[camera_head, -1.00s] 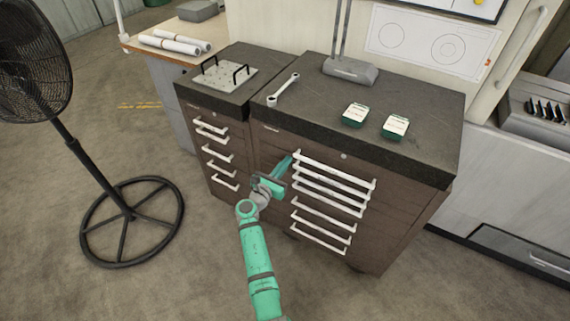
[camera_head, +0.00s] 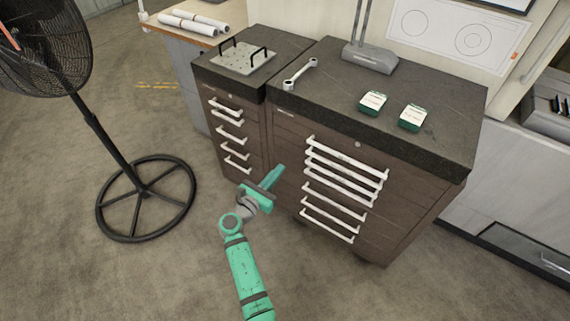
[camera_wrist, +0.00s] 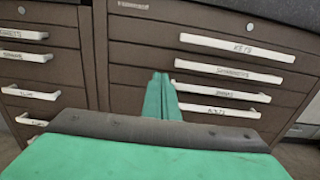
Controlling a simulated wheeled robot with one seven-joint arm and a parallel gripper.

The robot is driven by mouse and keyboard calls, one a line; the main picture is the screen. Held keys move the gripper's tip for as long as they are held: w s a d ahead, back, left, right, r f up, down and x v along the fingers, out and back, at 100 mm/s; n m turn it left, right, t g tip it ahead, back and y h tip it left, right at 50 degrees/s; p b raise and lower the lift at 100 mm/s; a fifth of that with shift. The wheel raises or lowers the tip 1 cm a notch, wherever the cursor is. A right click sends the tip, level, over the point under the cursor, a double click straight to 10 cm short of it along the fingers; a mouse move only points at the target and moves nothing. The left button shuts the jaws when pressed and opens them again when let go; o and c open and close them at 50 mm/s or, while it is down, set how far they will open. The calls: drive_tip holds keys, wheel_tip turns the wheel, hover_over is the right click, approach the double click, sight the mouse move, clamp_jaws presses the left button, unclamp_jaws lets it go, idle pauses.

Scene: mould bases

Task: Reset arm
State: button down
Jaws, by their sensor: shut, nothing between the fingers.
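My gripper (camera_head: 277,170) is green, shut and empty. In the head view it is in front of the brown drawer cabinet (camera_head: 290,128), left of the right-hand column of white handles (camera_head: 345,160). In the wrist view the two green fingertips (camera_wrist: 160,78) are together and point at the drawer fronts, between the left and right columns of handles. I cannot tell exactly how far the tips are from the cabinet face. All the drawers in view look closed.
The dark cabinet top (camera_head: 335,105) carries a wrench (camera_head: 299,74), two small green-and-white boxes (camera_head: 373,102) and a metal plate with black handles (camera_head: 243,58). A black standing fan (camera_head: 120,165) is at the left. The floor between fan and cabinet is clear.

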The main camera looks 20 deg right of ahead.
drive_tip(key=shift+s+a, duration=0.1)
drive_tip(key=shift+s, duration=0.2)
drive_tip(key=s+a+f+m+y, duration=0.3)
drive_tip(key=s+a+f+y, duration=0.1)
drive_tip(key=s+f, duration=0.45)
drive_tip(key=s+a+f+m+y, duration=0.4)
drive_tip(key=s+f, duration=0.3)
drive_tip(key=s, duration=0.3)
drive_tip(key=s+a+m+y, duration=0.3)
drive_tip(key=s+a+m, duration=0.2)
drive_tip(key=s, duration=0.7)
drive_tip(key=s+a+r+m+t+y, duration=0.1)
drive_tip(key=s+r+m+t+y, duration=0.1)
drive_tip(key=s+r+m, duration=1.2)
drive_tip(key=s+r+t, duration=0.1)
drive_tip(key=s+r, duration=0.2)
drive_tip(key=r, duration=0.4)
drive_tip(key=shift+s+a+r+t+y, duration=0.2)
drive_tip(key=shift+s+t+y, duration=0.1)
drive_tip(key=c, duration=2.5)
unclamp_jaws()
